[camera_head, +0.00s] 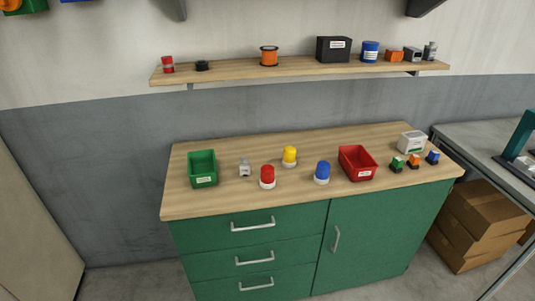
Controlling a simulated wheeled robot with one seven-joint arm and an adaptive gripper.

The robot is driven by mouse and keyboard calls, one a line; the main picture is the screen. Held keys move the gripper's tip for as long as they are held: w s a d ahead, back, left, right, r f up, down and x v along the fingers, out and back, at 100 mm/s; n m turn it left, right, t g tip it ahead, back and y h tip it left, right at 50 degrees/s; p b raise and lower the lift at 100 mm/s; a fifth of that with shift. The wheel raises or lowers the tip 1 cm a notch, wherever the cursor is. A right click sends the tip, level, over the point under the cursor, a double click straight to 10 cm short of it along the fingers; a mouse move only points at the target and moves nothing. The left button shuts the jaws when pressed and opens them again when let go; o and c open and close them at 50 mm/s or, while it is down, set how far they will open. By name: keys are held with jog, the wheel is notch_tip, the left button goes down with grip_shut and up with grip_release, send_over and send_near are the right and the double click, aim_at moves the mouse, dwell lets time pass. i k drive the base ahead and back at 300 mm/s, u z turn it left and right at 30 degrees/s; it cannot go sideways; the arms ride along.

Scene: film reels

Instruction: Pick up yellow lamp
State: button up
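The yellow lamp (289,154) has a domed yellow top on a white base. It stands upright on the wooden top of the green cabinet (230,203). A red lamp (267,174) stands in front of it to the left. A blue lamp (322,170) stands in front of it to the right. The yellow lamp is apart from both and nothing covers it. My gripper is not in view.
A green bin (202,168) is at the left of the top, with a small grey item (245,167) beside it. A red bin (357,163) and small coloured items are at the right. A wall shelf (230,71) holding several things runs above the cabinet.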

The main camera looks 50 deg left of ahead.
aim_at(289, 159)
jog(key=u, duration=1.3)
